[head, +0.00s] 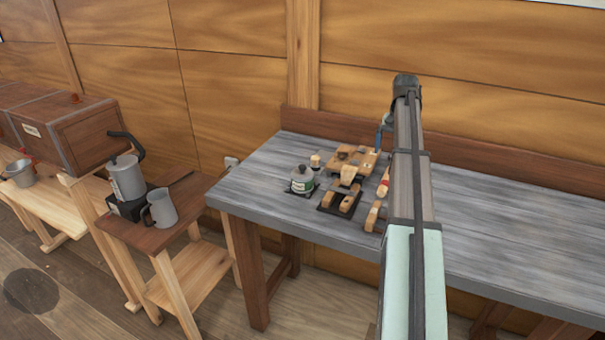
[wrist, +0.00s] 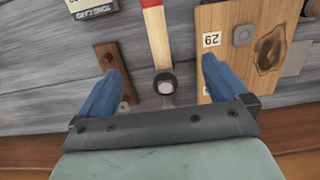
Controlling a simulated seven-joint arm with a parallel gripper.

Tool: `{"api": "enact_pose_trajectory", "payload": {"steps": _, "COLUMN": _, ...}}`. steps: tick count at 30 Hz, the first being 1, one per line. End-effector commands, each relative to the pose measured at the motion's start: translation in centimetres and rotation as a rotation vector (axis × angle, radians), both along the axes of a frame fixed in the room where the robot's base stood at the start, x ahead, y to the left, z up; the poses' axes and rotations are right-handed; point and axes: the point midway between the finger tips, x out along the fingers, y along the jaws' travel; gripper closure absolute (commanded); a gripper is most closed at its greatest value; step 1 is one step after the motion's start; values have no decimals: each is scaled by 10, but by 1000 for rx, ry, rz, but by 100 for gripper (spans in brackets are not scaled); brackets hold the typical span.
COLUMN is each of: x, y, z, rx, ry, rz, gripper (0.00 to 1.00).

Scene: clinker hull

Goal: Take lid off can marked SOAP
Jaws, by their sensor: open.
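A small can with a grey knobbed lid (head: 302,174) and a pale, green-banded label (head: 302,186) stands near the left end of the grey workbench. The lid sits on top of it. The label is too small to read, so I cannot confirm SOAP. My gripper (wrist: 161,66) is open, its two blue fingers apart with nothing held. In the head view one blue finger (head: 379,135) shows at the back of the bench, right of the can; my arm hides the rest. The can is not in the wrist view.
A red-and-wood-handled tool (wrist: 157,35) lies beneath my fingers, beside a wooden board (wrist: 245,45) tagged 29. Wooden blocks (head: 348,174) crowd the can's right. A side table left holds a coffee pot (head: 127,178) and mug (head: 161,208). The right bench (head: 520,215) is clear.

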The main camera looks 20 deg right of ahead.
Motion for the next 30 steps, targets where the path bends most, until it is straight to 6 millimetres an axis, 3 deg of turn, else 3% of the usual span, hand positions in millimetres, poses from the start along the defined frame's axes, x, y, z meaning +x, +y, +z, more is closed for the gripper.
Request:
{"api": "enact_pose_trajectory", "payload": {"steps": 5, "x": 2, "y": 3, "z": 1, "rx": 1, "ry": -3, "rz": 21, "gripper": 0}}
{"api": "enact_pose_trajectory", "payload": {"steps": 8, "x": 8, "y": 17, "z": 4, "rx": 6, "ry": -13, "rz": 105, "gripper": 0}}
{"api": "enact_pose_trajectory", "payload": {"steps": 18, "x": 46, "y": 115, "z": 32, "rx": 25, "ry": -76, "rz": 803, "gripper": 0}}
{"api": "enact_pose_trajectory", "payload": {"steps": 30, "x": 69, "y": 228, "z": 68, "rx": 27, "ry": -105, "rz": 1679, "gripper": 0}}
